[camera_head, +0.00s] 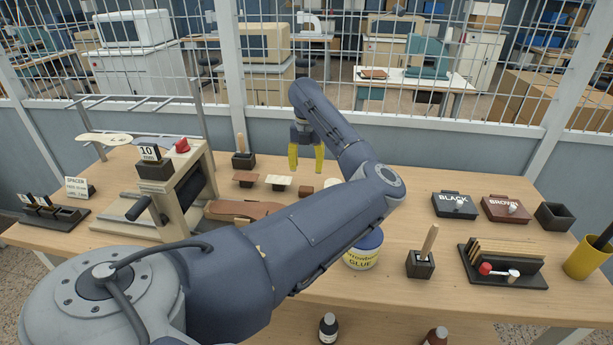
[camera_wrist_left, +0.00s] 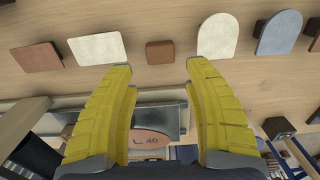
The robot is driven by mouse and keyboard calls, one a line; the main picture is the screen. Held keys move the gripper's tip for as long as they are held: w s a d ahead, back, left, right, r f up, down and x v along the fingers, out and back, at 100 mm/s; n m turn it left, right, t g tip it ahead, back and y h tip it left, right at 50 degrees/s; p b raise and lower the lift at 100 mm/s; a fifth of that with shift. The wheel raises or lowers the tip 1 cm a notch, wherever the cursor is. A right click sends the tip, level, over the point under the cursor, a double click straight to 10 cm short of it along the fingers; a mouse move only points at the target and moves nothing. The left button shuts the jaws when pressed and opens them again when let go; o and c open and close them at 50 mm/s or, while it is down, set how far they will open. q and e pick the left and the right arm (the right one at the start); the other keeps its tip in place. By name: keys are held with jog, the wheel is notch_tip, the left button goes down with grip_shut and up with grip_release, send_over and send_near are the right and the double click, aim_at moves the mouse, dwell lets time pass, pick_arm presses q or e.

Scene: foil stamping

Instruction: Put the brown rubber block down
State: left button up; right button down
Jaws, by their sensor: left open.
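The brown rubber block (camera_wrist_left: 160,52) is small and lies on the wooden table, in the middle of a row of flat pieces. It also shows in the head view (camera_head: 305,190), just below my left gripper (camera_head: 306,161). The yellow fingers of that gripper (camera_wrist_left: 160,70) are spread wide and empty. In the wrist view the block appears between and just beyond the fingertips, apart from both. My right gripper is not in view.
Beside the block lie a cream piece (camera_wrist_left: 97,48), a brown piece (camera_wrist_left: 37,57), a rounded cream piece (camera_wrist_left: 217,36) and a rounded grey piece (camera_wrist_left: 279,32). A stamping press (camera_head: 176,190) stands left. A glue tub (camera_head: 362,252) and the BLACK box (camera_head: 455,205) stand right.

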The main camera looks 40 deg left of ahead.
pick_arm(q)
jog(key=shift+r, duration=1)
